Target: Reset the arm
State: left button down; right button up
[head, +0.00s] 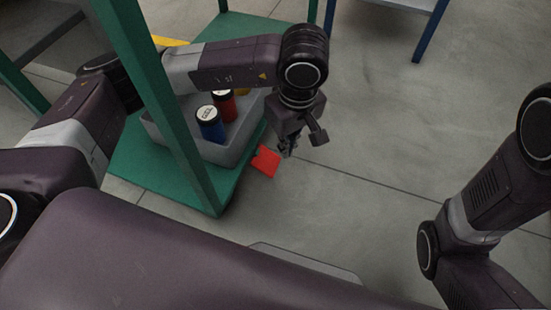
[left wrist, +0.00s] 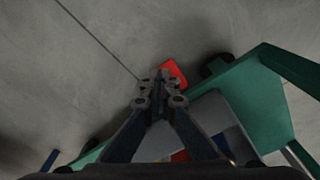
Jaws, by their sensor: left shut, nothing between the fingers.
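My left arm reaches from the left across a green cart (head: 140,172). My left gripper (head: 287,153) hangs past the cart's right edge, pointing down, shut and empty. In the left wrist view its fingertips (left wrist: 160,76) are together over the concrete floor, close in the picture to a red flat piece. My right arm (head: 482,205) shows at the right edge of the head view; its gripper is out of view.
A grey bin (head: 238,150) on the cart holds a blue canister (head: 210,124) and a red canister (head: 224,105). A red flat piece (head: 265,160) shows at the cart's edge. A green post (head: 160,100) rises near my left arm. Floor to the right is clear.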

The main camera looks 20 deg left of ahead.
pick_arm(q)
jog(key=shift+d+r, duration=0.1)
jog(key=shift+r, duration=0.95)
